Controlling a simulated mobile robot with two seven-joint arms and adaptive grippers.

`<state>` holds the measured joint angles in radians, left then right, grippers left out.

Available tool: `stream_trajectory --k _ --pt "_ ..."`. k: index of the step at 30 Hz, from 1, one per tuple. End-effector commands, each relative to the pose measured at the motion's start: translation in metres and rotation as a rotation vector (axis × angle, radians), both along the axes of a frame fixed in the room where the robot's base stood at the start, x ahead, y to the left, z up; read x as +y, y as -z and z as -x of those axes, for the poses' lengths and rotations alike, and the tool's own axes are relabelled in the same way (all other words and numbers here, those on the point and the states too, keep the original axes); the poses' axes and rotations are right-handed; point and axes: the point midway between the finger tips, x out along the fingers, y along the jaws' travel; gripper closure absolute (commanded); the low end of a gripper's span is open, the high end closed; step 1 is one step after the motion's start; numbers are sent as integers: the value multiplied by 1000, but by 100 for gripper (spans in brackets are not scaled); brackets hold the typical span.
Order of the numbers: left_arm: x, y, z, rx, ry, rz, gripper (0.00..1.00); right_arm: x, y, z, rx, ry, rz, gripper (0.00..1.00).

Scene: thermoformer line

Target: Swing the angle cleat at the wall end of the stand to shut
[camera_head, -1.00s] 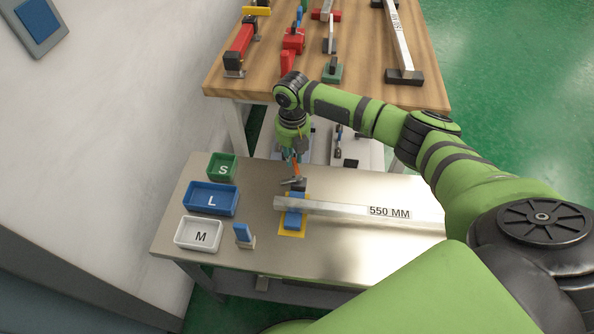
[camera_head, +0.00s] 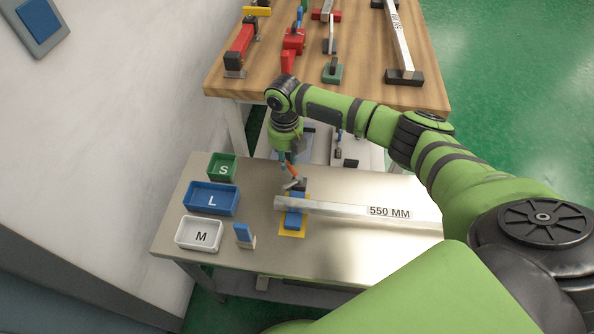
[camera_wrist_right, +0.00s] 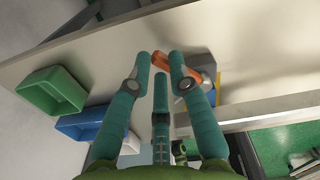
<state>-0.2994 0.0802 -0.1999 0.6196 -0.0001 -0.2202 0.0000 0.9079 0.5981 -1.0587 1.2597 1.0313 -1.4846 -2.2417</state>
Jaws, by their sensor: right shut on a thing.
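The angle cleat shows as an orange grip piece (camera_head: 293,169) with a small grey metal part (camera_head: 291,185) at its lower end, beside a dark block on the stand. The stand has a blue block (camera_head: 293,219) on a yellow base (camera_head: 291,234), and the 550 MM bar (camera_head: 340,208) lies across it. My right gripper (camera_head: 287,160) is shut on the orange piece, which shows at its fingertips in the wrist view (camera_wrist_right: 180,64). The cleat's seat is too small to make out. My left gripper is out of view.
Bins marked S (camera_head: 221,168), L (camera_head: 211,198) and M (camera_head: 198,234) stand on the metal table's wall side. A small blue upright piece (camera_head: 243,233) stands near the M bin. A wooden bench (camera_head: 370,94) with clamps and bars is beyond.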

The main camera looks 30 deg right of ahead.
Motion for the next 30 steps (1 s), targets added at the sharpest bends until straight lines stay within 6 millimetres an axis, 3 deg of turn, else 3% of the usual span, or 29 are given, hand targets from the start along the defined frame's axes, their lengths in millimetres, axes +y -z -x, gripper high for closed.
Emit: stream_trajectory --k 1,11,20,30 --pt "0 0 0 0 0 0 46 1 6 8 28 -24 4 100" --pt "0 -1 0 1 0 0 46 2 6 9 29 -56 6 100" --pt "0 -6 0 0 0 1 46 16 6 14 28 -336 5 100" --pt "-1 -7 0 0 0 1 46 16 5 15 28 -374 7 100"
